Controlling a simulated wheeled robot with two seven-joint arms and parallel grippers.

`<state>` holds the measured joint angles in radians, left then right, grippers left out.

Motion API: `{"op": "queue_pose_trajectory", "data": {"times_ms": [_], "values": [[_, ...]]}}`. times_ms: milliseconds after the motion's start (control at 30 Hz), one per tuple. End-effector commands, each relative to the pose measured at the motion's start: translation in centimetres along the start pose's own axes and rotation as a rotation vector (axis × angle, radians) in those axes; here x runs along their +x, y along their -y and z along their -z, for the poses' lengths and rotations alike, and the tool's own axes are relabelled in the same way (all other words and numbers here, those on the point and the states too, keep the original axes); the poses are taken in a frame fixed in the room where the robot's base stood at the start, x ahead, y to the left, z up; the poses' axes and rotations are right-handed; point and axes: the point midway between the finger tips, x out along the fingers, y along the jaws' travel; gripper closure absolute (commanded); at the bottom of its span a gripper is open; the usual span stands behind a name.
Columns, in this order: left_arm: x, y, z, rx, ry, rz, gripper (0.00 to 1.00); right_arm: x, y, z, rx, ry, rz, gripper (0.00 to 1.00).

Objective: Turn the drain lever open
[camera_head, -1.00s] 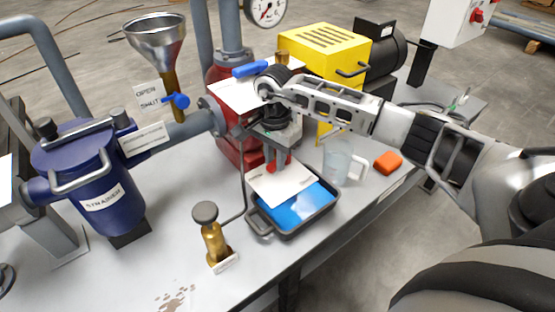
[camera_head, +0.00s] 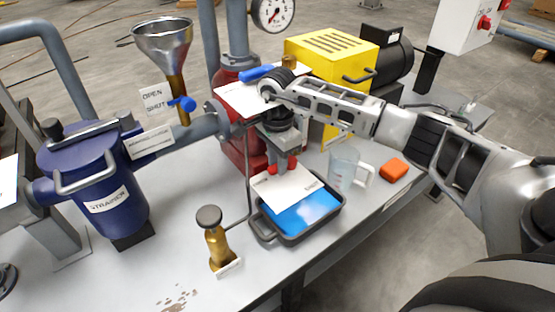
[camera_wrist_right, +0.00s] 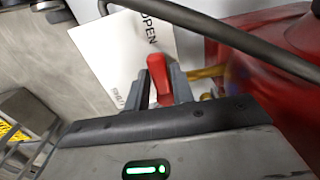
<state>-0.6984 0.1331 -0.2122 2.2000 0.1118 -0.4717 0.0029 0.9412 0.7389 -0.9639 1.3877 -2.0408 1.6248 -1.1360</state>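The red drain lever (camera_wrist_right: 158,78) shows in the right wrist view between the two fingers of my right gripper (camera_wrist_right: 161,88), which press close on both its sides. A white plate (camera_wrist_right: 130,58) beside it reads OPEN at its upper end and SHUT near the gripper. In the head view my right gripper (camera_head: 281,165) points down over that plate (camera_head: 283,188), with red at its fingertips; most of the lever is hidden there. Part of the brass valve (camera_wrist_right: 205,73) shows to the right of the lever in the wrist view. My left gripper is not in view.
A grey drip tray (camera_head: 277,236) with blue liquid lies below the gripper. A clear jug (camera_head: 342,166) and an orange block (camera_head: 392,169) stand to the right. A brass fitting (camera_head: 216,242) stands in front left, and the blue strainer (camera_head: 92,180) further left.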

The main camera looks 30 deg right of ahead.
Motion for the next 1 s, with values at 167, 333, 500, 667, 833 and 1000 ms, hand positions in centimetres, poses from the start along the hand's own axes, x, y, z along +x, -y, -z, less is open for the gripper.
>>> {"op": "queue_pose_trajectory", "data": {"times_ms": [167, 333, 500, 667, 833, 1000], "values": [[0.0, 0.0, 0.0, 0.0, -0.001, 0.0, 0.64, 0.0, 0.0, 0.0, -0.001, 0.0, 0.001, 0.58], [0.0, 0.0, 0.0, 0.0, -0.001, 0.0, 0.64, -0.1, 0.0, 0.0, -0.002, 0.0, 0.001, 0.58], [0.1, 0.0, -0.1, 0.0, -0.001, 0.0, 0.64, -1.5, 0.1, 0.1, -0.001, -0.001, 0.004, 0.58], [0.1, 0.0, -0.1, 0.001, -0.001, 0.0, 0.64, -4.6, -0.8, -0.6, -0.006, -0.001, 0.006, 0.58], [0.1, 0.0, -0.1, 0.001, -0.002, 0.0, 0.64, -7.8, -3.2, -2.1, -0.006, -0.001, 0.007, 0.58], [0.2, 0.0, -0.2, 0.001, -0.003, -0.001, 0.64, -10.0, -6.1, -4.0, -0.008, -0.001, 0.004, 0.58]]}}
